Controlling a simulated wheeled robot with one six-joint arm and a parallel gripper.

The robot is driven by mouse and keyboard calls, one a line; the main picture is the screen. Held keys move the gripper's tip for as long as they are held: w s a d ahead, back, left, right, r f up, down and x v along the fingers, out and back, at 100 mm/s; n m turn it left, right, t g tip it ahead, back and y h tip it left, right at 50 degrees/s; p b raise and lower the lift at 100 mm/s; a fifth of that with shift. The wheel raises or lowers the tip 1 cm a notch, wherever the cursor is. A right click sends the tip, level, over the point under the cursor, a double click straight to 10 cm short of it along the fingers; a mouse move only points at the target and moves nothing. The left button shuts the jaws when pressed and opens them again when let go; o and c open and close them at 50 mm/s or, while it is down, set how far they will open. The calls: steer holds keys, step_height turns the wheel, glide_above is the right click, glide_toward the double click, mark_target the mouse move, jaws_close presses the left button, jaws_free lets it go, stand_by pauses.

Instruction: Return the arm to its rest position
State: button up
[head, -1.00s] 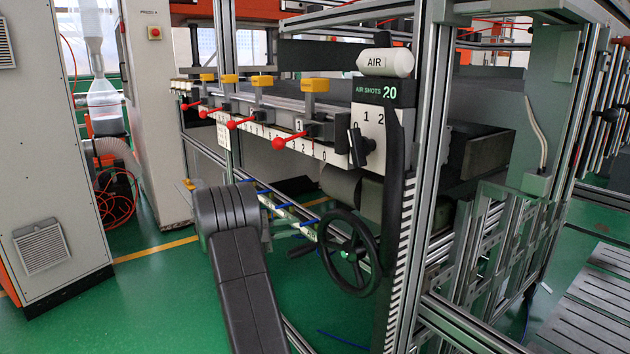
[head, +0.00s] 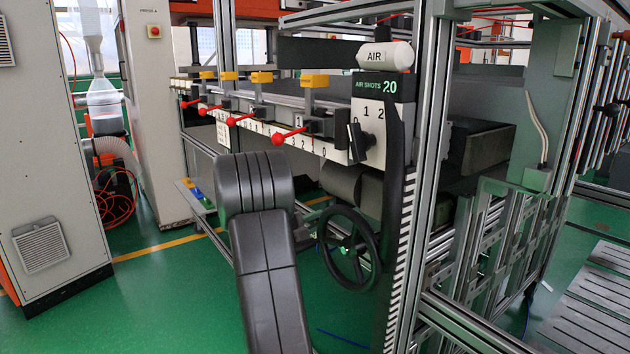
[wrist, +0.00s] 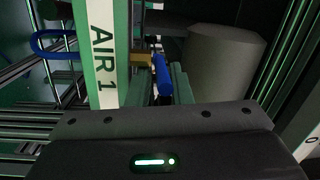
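My arm (head: 262,245) rises from the bottom of the head view, its thick dark joint in front of the machine's lower left part. It hides my gripper there. In the wrist view, the dark body of my gripper (wrist: 165,145) with a small lit green-white bar fills the bottom. I cannot tell whether anything touches my gripper.
A black handwheel (head: 349,249) stands just right of my arm. Red-knobbed levers (head: 289,136) line the machine rail above. A dial (head: 362,142) sits under the AIR SHOTS 20 sign (head: 376,87). A grey cylinder (wrist: 225,62) is close in the wrist view. Green floor (head: 150,300) at left is open.

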steer(key=n+t+y, duration=0.1)
steer(key=y, duration=0.1)
steer(key=d+n+t+y+b, duration=0.1)
steer(key=n+t+y, duration=0.1)
steer(key=shift+s, duration=0.1)
steer(key=v, duration=1.3)
steer(key=shift+f+t, duration=0.25)
steer(key=shift+t, duration=0.05)
steer(key=shift+s+y, duration=0.15)
steer(key=shift+y, duration=0.15)
